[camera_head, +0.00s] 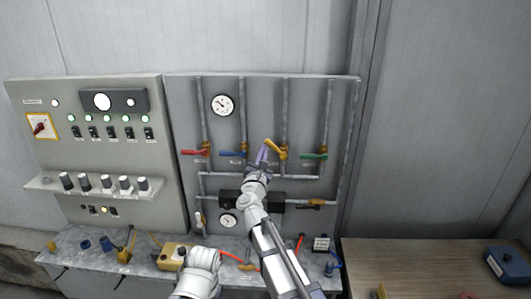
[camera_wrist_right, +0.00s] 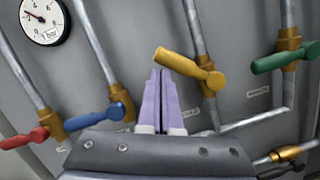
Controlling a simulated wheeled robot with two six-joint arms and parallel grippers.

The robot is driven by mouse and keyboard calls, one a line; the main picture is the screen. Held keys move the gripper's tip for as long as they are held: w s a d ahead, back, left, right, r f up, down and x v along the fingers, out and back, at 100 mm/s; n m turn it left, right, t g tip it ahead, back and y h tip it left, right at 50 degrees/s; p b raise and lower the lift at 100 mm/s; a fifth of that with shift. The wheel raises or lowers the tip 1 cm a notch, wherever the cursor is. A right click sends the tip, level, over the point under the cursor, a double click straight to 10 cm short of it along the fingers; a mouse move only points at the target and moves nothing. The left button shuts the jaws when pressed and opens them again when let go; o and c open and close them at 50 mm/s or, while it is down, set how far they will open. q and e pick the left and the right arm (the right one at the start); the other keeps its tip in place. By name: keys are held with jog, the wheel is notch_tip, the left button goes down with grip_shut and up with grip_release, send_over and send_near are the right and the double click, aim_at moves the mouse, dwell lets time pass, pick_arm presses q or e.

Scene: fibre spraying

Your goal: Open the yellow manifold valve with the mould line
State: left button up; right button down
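The yellow valve handle (camera_head: 275,149) sits on a vertical pipe of the grey manifold panel (camera_head: 265,100). It is tilted, its free end up and to the left, while the red, blue and green handles lie about level. In the right wrist view the yellow handle (camera_wrist_right: 182,66) is just right of the fingertips. My right gripper (camera_head: 262,154) has purple fingers pointing at the panel. In the right wrist view its fingers (camera_wrist_right: 161,74) are together with only a thin gap and nothing between them. I cannot tell whether they touch the handle. My left gripper is out of view.
The red handle (camera_head: 194,152) and blue handle (camera_head: 232,153) are on the left, the green handle (camera_head: 314,156) close on the right. Gauges (camera_head: 222,105) and pipes fill the panel. A control panel (camera_head: 100,150) stands left; a bench with loose parts runs below.

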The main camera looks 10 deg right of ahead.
aim_at(269, 144)
jog(key=shift+s+d+r+p, duration=0.15)
jog(key=shift+d+r+p, duration=0.35)
jog(key=shift+r+p, duration=0.2)
jog(key=shift+s+d+r+p, duration=0.15)
jog(key=shift+d+r+p, duration=0.4)
jog(key=shift+r, duration=0.25)
jog(key=shift+s+d+r+p, duration=0.2)
jog(key=shift+d+r+p, duration=0.3)
jog(key=shift+d, duration=0.35)
